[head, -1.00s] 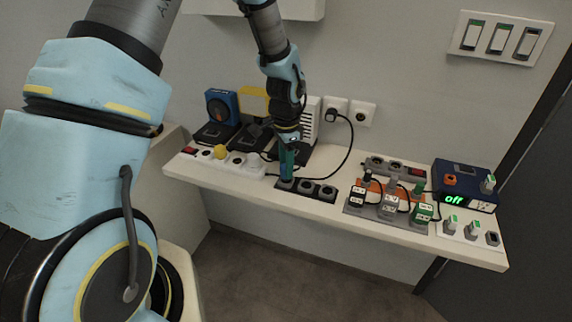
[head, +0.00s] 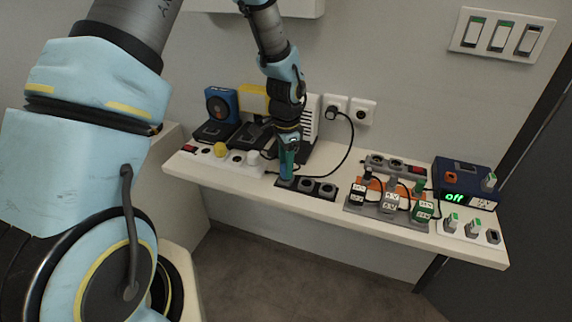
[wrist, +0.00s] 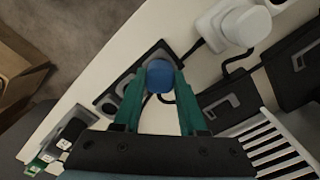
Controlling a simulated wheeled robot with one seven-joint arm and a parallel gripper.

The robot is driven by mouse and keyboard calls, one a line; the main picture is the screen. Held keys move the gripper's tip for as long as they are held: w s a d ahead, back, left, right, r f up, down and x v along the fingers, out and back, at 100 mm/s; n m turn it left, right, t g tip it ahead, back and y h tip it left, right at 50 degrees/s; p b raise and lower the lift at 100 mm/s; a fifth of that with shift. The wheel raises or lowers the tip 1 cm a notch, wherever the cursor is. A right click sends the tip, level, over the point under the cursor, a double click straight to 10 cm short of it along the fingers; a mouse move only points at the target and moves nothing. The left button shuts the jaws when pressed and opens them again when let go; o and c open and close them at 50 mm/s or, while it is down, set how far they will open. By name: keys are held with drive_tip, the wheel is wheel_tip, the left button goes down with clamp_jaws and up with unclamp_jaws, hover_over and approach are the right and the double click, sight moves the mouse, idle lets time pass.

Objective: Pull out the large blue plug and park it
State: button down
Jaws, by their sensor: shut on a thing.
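My gripper (head: 287,170) points down over the left end of a black socket strip (head: 308,189) near the shelf's front edge. Its green fingers (wrist: 160,82) are closed on either side of the large blue plug (wrist: 160,76). The plug's round blue top shows between the fingertips in the wrist view, over one end of the black strip, which shows there too (wrist: 118,92). In the head view the fingers mostly hide the plug. I cannot tell whether it is seated in the strip or just above it.
A white power strip with a yellow plug (head: 220,151) and a white plug (head: 253,158) lies to the left. Black devices and a white vented box stand behind. A grey strip with several plugs (head: 390,212) and a blue box (head: 465,178) stand right. Black cords cross the shelf.

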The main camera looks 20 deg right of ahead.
drive_tip(key=shift+f, duration=0.3)
idle(0.4)
drive_tip(key=shift+c, duration=1.9)
unclamp_jaws()
drive_tip(key=shift+r, duration=0.15)
wheel_tip(320, 180, up, 11)
drive_tip(key=b, duration=0.3)
drive_tip(key=s+a+r+n, duration=0.1)
drive_tip(key=s+a+n, duration=0.1)
drive_tip(key=a+n, duration=0.6)
drive_tip(key=s+a+r+n+t, duration=0.1)
drive_tip(key=a+n, duration=0.7)
drive_tip(key=a, duration=1.4)
drive_tip(key=shift+s+r+n+t, duration=0.3)
drive_tip(key=shift+s+r+n, duration=0.1)
drive_tip(key=shift+s+r, duration=0.15)
